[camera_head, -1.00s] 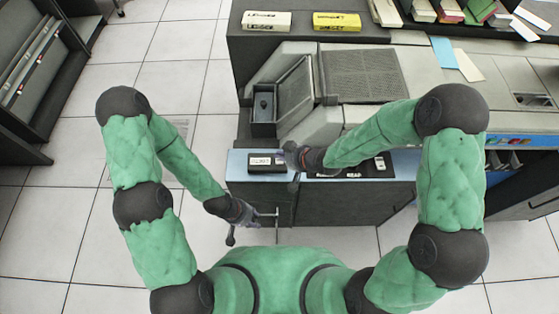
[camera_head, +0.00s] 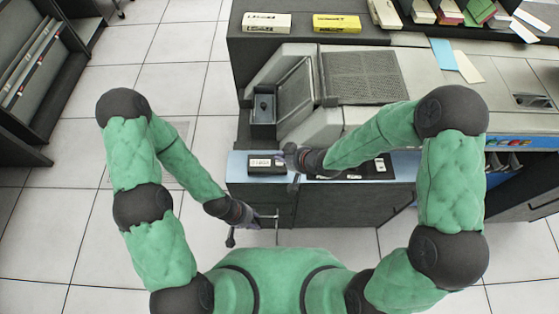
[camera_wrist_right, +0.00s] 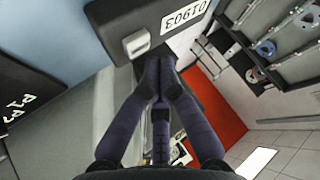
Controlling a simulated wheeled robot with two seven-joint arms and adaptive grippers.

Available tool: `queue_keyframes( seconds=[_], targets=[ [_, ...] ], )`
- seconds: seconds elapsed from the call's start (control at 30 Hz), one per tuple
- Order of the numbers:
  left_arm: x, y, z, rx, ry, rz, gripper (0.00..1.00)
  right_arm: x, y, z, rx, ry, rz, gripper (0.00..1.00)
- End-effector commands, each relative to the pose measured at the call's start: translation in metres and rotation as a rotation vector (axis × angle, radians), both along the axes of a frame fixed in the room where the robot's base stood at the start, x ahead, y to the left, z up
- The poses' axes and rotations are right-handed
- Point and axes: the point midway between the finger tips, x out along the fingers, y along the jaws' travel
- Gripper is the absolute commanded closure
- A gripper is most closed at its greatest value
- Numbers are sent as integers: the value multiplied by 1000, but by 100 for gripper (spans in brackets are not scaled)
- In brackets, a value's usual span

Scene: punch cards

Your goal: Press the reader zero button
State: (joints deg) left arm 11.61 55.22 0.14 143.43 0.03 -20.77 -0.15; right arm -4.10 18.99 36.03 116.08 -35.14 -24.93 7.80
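A small dark box with a white number label (camera_wrist_right: 187,14) and a pale square button (camera_wrist_right: 136,43) on its face fills the top of the right wrist view. This box (camera_head: 265,165) sits on the blue-grey ledge in the head view. My right gripper (camera_wrist_right: 158,60) is shut and empty, its fingertips together just beside the pale button. I cannot tell whether they touch the box. In the head view, my right gripper (camera_head: 282,156) is at the box's right side. My left gripper (camera_head: 242,228) hangs low in front of the cabinet, too small to read.
A black panel (camera_head: 350,173) with white markings lies on the ledge to the right of the box. The card machine (camera_head: 365,75) stands behind. A metal handle (camera_head: 277,222) is on the cabinet front near my left gripper. Open tiled floor lies left.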

Motion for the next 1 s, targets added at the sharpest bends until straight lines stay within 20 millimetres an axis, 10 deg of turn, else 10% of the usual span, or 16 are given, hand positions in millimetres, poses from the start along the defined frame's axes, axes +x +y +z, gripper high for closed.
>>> queue_keyframes(
  seconds=[1.0],
  targets=[
    [0, 0, -7, 0, 0, 0, 60, 0, 0, -9, 0, 0, 0, 100]
  ],
)
